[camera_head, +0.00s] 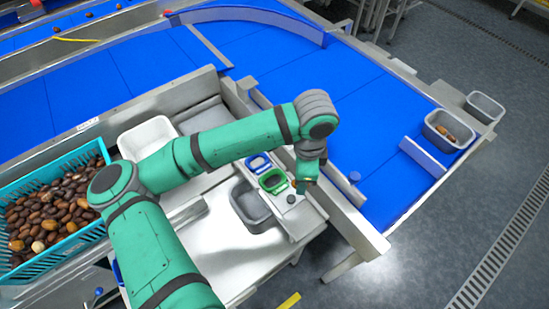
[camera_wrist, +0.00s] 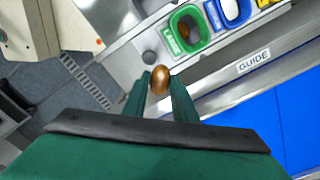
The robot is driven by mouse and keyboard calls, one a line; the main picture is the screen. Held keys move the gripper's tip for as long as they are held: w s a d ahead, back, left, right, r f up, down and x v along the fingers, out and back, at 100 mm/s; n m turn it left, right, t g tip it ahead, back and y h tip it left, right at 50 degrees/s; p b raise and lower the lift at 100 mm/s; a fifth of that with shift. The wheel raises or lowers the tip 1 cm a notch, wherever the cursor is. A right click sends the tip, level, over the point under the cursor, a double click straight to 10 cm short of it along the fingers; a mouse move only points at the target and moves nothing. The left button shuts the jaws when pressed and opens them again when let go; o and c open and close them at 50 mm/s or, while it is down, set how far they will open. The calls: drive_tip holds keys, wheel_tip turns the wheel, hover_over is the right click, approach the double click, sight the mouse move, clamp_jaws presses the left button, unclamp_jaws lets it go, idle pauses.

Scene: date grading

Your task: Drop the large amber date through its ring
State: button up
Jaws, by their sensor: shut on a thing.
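My gripper (camera_wrist: 160,82) is shut on a glossy amber-brown date (camera_wrist: 160,73), held between the two fingertips. In the head view my gripper (camera_head: 303,186) is just right of the green ring (camera_head: 273,181). In the wrist view the green ring (camera_wrist: 203,42) lies beyond and right of the held date, with a label on its near rim that seems to read LARGE. Something brown (camera_wrist: 184,29) shows inside its opening. A blue ring (camera_wrist: 236,18) sits beside it and also shows in the head view (camera_head: 258,162). The date is apart from both rings.
A teal crate (camera_head: 88,232) of dates is at far left. A grey tub (camera_head: 432,131) at right holds dates.

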drive_tip(key=w+a+r+n, duration=0.2)
drive_tip(key=w+a+n, duration=0.3)
drive_tip(key=a+n, duration=0.3)
drive_tip(key=shift+d+f, duration=0.2)
drive_tip(key=shift+f, duration=2.45)
drive_tip(key=shift+s+d, duration=0.1)
drive_tip(key=o, duration=0.8)
drive_tip(key=shift+c, duration=0.2)
